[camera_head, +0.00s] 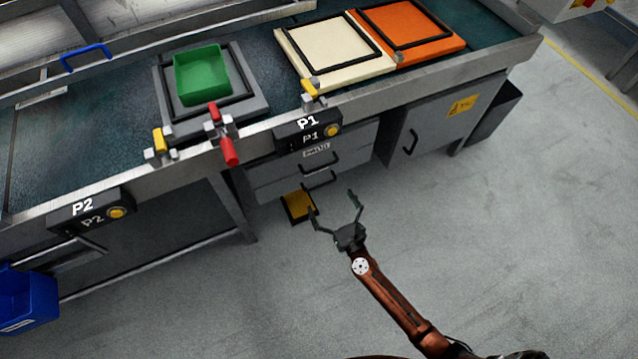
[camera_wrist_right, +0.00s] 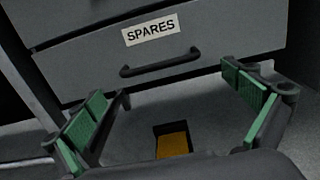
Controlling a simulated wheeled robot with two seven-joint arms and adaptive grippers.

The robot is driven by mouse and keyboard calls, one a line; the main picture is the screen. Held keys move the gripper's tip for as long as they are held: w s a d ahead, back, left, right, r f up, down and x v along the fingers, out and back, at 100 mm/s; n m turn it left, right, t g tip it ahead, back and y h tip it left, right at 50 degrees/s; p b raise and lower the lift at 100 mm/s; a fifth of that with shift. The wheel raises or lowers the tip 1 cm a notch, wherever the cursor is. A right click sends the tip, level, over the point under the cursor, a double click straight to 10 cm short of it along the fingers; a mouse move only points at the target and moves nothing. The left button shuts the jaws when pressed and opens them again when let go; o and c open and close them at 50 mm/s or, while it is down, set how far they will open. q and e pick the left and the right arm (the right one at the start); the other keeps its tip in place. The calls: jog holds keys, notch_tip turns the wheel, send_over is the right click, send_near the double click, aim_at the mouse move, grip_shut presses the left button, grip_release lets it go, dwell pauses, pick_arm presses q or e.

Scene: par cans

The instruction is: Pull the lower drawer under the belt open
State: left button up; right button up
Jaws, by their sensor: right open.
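Two grey drawers sit one above the other under the belt (camera_head: 262,45). The lower drawer (camera_head: 290,187) has a dark bar handle (camera_head: 320,181). In the right wrist view a drawer front (camera_wrist_right: 230,38) with a SPARES label (camera_wrist_right: 151,30) and a dark handle (camera_wrist_right: 160,65) appears beyond the fingers; it looks shut. My right gripper (camera_head: 333,203) is open and empty, in front of the drawers and apart from the handle. In the wrist view its green-padded fingers (camera_wrist_right: 172,88) spread wide, with the handle between and beyond them. My left gripper is not in view.
A yellow pedal (camera_head: 299,206) lies on the floor below the drawers. A grey cabinet door (camera_head: 430,125) with its own handle is to the right. A red lever (camera_head: 229,150) sticks out from the belt edge. The floor at right is clear.

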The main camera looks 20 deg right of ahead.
aim_at(322, 185)
jog(key=w, duration=0.6)
jog(key=shift+w+a+b, duration=0.15)
jog(key=shift+w+b, duration=0.2)
jog(key=shift+c, duration=0.4)
jog(key=shift+s, duration=0.1)
jog(key=c, duration=1.3)
